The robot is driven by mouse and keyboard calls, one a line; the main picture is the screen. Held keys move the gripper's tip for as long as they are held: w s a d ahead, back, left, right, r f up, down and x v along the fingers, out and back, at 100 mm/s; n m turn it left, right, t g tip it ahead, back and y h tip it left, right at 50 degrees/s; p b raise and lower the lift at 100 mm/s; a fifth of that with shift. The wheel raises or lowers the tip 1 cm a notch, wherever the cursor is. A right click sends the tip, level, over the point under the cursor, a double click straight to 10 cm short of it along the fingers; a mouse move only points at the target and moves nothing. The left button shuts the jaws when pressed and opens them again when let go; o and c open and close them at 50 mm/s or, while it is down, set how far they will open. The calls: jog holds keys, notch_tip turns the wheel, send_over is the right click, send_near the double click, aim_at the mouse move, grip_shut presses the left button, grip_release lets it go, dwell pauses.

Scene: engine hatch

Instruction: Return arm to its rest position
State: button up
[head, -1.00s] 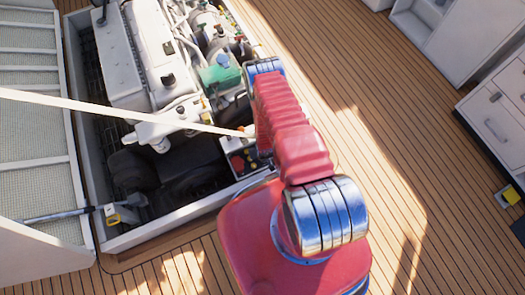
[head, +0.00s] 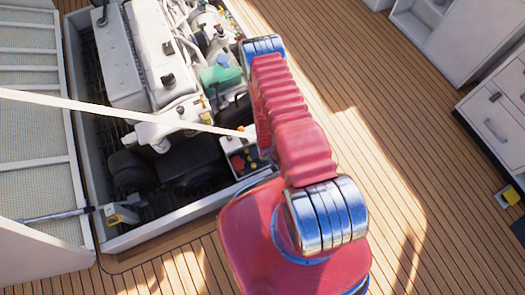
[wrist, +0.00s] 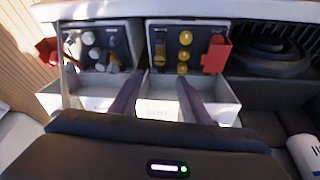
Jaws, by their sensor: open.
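My gripper (wrist: 158,92) shows in the wrist view with its two dark fingers apart and nothing between them. Behind the fingers are two control panels, the left one (wrist: 97,48) with pale knobs and the right one (wrist: 186,46) with yellow knobs. A white open tray (wrist: 228,98) lies below the panels, behind the fingers in the picture. I cannot tell whether the fingers touch it. In the head view my red arm reaches toward the engine (head: 165,75), and my gripper is hidden there.
The engine sits in an open hatch with a pale frame (head: 165,232). A white bar (head: 110,109) crosses over the hatch. A raised panel (head: 35,130) stands at the left. Wooden deck (head: 400,150) lies clear to the right, up to white cabinets (head: 495,110).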

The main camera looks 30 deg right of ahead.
dwell(0.3)
jog(key=s+a+r+g+y, duration=0.1)
jog(key=s+g, duration=0.1)
jog(key=s, duration=0.3)
jog(key=s+a+g, duration=0.2)
jog(key=s+g, duration=0.1)
jog(key=s, duration=0.2)
jog(key=w+a+r+g, duration=0.1)
jog(key=w+r, duration=0.1)
jog(key=r, duration=1.6)
jog(key=w+r+g, duration=0.1)
jog(key=w+r, duration=0.2)
jog(key=r, duration=1.5)
jog(key=s+a+r+t, duration=0.1)
jog(key=s+r+t, duration=0.1)
jog(key=r, duration=0.9)
jog(key=s+a+r+n+t, duration=0.1)
jog(key=s+a+r+t, duration=0.1)
jog(key=r, duration=1)
jog(key=s+a+r+n+t, duration=0.1)
jog(key=s+r+t, duration=0.3)
jog(key=r, duration=0.8)
jog(key=shift+s+a, duration=0.25)
jog(key=shift+f, duration=0.1)
jog(key=shift+c, duration=0.3)
